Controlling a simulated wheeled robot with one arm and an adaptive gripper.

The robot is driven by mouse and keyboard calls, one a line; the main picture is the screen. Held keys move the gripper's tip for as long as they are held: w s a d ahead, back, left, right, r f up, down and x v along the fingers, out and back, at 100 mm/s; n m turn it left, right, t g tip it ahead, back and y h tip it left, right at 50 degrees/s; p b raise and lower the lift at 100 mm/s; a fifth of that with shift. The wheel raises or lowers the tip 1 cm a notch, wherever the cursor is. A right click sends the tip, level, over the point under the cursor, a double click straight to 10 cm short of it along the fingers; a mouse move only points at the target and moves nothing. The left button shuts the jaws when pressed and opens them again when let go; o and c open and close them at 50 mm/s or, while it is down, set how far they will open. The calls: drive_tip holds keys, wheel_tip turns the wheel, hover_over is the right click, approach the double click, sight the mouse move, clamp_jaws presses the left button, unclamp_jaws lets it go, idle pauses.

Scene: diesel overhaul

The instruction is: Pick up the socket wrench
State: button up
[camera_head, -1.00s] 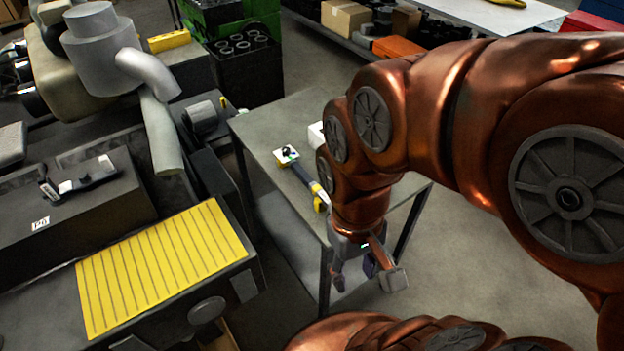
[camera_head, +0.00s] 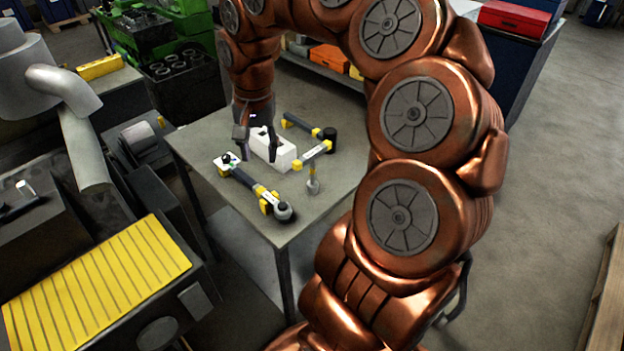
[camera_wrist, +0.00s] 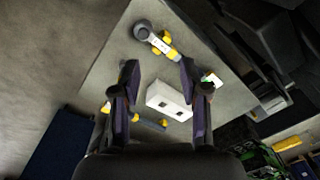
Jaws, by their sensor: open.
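The socket wrench, as far as I can tell, is the long dark tool with yellow bands and a round grey head (camera_head: 267,196), lying near the left front of the grey table (camera_head: 222,203). In the wrist view its round head (camera_wrist: 142,30) is near the top, and its handle runs down right, partly hidden behind the right finger. My gripper (camera_head: 257,152) points down over the table, behind the wrench in the head view, close to a white block.
The white block (camera_head: 285,157) with dark openings sits beside the wrench. A hammer-like tool (camera_head: 312,155) and a black-headed tool (camera_head: 330,134) lie to its right. A grey engine stand with a yellow ribbed plate (camera_head: 100,285) is at left.

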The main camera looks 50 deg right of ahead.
drive_tip(key=w+d+f+m+b, duration=0.15)
drive_tip(key=d+f+m, duration=0.25)
drive_tip(key=d, duration=0.5)
drive_tip(key=m, duration=0.4)
hover_over(313, 152)
wheel_tip(313, 152, down, 3)
drive_tip(key=shift+s+f, duration=0.1)
drive_tip(key=shift+f+m, duration=0.3)
drive_tip(key=shift+f, duration=0.2)
drive_tip(key=shift+f+p, duration=1.8)
drive_tip(key=shift+f, duration=1.55)
clamp_jaws()
